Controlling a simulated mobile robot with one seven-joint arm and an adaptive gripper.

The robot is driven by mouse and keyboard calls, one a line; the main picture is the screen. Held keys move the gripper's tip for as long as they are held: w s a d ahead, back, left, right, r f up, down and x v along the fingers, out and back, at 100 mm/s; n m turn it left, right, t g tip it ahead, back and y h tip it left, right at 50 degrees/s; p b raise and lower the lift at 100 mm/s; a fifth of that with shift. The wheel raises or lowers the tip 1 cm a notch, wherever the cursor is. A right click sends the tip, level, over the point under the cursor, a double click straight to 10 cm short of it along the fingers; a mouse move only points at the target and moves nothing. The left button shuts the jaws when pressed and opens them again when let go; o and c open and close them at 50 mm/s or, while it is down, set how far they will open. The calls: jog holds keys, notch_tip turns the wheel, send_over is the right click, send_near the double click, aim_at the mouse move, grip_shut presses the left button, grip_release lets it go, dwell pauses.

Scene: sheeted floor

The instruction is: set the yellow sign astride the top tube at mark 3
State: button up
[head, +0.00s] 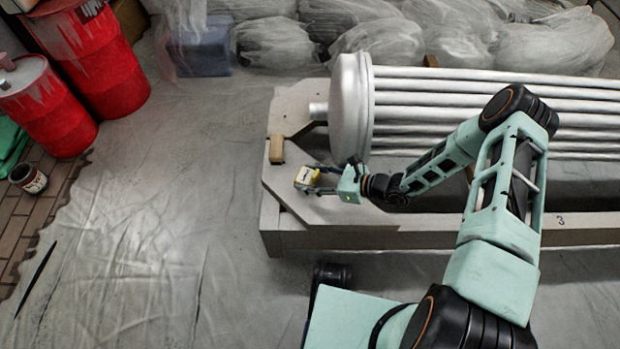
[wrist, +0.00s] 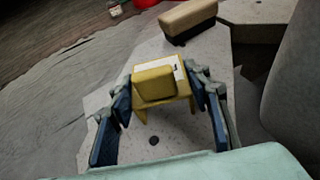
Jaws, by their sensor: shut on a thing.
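The yellow sign (head: 307,178) is a small block with a white face and a dark mark, at the left end of the grey cradle. In the wrist view the sign (wrist: 154,84) sits between the two fingers, with legs showing below it. My gripper (head: 316,182) is shut on the sign, just above or at the cradle's end plate; I cannot tell whether it touches. The bundle of silver tubes (head: 480,80) lies to the right, its top tube at the upper side. The mark 3 (head: 561,220) shows on the cradle's front rail, far right of my gripper.
A tan wooden block (head: 277,150) stands on the cradle's end, also in the wrist view (wrist: 188,20). The round tube flange (head: 350,105) rises close to my gripper. Red drums (head: 45,105) stand at left, sheeted heaps (head: 365,40) at the back.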

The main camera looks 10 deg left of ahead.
jog(key=shift+f, duration=0.2)
jog(key=o, duration=1.2)
jog(key=shift+r, duration=0.1)
jog(key=shift+r, duration=0.15)
jog(key=p+v, duration=0.3)
jog(key=v, duration=0.7)
jog(key=shift+d+r, duration=0.15)
jog(key=shift+d, duration=0.15)
jog(key=shift+s+d+r, duration=0.2)
jog(key=shift+d, duration=0.45)
